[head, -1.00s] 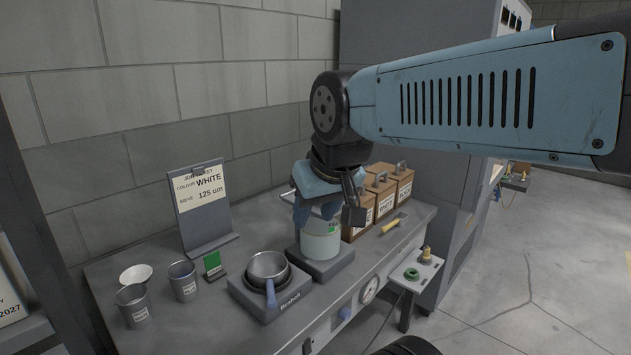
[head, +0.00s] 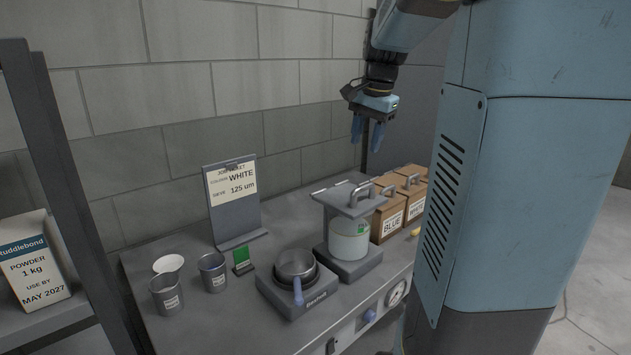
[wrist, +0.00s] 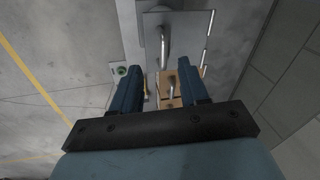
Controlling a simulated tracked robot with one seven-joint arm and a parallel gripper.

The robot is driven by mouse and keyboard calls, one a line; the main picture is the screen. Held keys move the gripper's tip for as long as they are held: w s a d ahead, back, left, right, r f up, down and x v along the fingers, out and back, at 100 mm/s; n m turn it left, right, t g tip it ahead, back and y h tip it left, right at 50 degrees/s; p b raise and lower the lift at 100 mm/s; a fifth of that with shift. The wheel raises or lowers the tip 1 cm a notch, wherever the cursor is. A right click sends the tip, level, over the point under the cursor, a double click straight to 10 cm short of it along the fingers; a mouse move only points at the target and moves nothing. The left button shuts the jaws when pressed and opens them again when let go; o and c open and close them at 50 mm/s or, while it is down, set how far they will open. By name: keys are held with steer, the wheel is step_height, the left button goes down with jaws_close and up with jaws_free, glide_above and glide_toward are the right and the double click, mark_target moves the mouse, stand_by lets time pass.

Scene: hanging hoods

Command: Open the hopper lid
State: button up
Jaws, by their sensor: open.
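The hopper (head: 349,240) is a pale clear vessel with a green label on a dark grey base on the bench. Its flat grey square lid (head: 335,202) lies over its top, with a bent metal handle (head: 361,190) standing near the right side. In the wrist view the lid (wrist: 187,27) is at the top, its handle (wrist: 163,46) beyond the fingers. My gripper (head: 367,132) points down, above and slightly right of the lid, well clear of it. In the wrist view my gripper (wrist: 157,66) is open, with nothing between its fingers.
Handled brown boxes (head: 389,225) marked BLUE and WHITE stand right of the hopper. The block wall is behind.

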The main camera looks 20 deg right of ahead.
mark_target(363, 186)
steer(key=w+d+m, duration=0.2)
steer(key=w+d, duration=0.1)
steer(key=d, duration=0.1)
steer(key=shift+y, duration=0.3)
steer(key=x, duration=1.4)
steer(key=shift+s+d+f, duration=0.1)
steer(key=shift+s+d, duration=0.1)
steer(key=shift+s, duration=0.2)
jaws_close()
steer(key=shift+a, duration=0.1)
